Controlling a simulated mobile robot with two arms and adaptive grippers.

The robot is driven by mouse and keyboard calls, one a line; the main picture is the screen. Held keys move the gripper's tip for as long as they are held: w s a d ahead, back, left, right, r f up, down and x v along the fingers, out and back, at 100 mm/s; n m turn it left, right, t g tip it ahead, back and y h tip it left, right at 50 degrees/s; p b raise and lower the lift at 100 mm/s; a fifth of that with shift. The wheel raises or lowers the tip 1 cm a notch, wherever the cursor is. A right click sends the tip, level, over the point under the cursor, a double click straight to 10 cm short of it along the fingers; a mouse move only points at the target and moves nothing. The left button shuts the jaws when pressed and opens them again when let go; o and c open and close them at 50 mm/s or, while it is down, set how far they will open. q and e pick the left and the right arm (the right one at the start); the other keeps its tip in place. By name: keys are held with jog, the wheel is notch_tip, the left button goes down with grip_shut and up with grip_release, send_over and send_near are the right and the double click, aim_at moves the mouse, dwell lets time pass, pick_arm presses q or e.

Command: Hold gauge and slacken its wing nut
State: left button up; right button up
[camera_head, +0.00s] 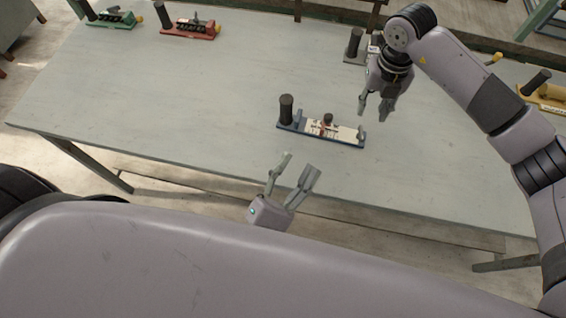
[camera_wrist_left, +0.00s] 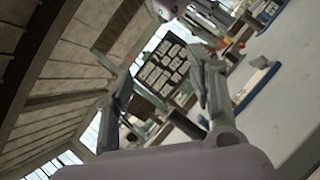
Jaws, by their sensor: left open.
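The gauge (camera_head: 345,134) lies on the table, with a blue base, a pale plate and a dark upright handle (camera_head: 286,108) at its left end. A small dark knob (camera_head: 328,118) stands mid-plate; it may be the wing nut, but it is too small to tell. My left gripper (camera_head: 301,163) is open and empty, in front of the gauge near the table's front edge, apart from it. In the left wrist view its open fingers (camera_wrist_left: 148,62) show, with a blue-edged item (camera_wrist_left: 258,84) to their right. My right gripper (camera_head: 373,109) is open and empty, above and right of the gauge, not touching it.
The grey table (camera_head: 170,105) is clear left of the gauge. Similar tools stand along the back: a green one (camera_head: 112,19), a red one (camera_head: 192,31), and a dark-handled one (camera_head: 354,47) beside my right arm. A yellow one (camera_head: 547,97) is at the right.

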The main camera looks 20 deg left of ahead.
aim_at(286, 110)
pick_arm(q)
jog(key=w+a+f+n+g+y, duration=0.1)
jog(key=n+y, duration=0.2)
jog(key=n, duration=0.1)
jog(key=w+a+f+n+g+y, duration=0.1)
jog(key=f+n+y, duration=0.1)
jog(key=n+y, duration=0.2)
jog(key=w+a+f+n+g+y, duration=0.1)
jog(key=f+n+y, duration=0.1)
jog(key=n, duration=0.4)
jog(key=shift+a+f+g+y, duration=0.2)
jog(key=shift+g+y, duration=0.1)
jog(key=shift+y, duration=0.6)
jog(key=shift+w+f+n, duration=0.1)
jog(key=shift+f+n, duration=0.2)
jog(key=shift+n, duration=0.2)
jog(key=shift+w+a+f+g, duration=0.1)
jog(key=shift+w+a+g, duration=0.05)
jog(key=shift+g, duration=0.15)
jog(key=x, duration=1.7)
jog(key=shift+a, duration=0.15)
jog(key=shift+c, duration=0.2)
grip_shut()
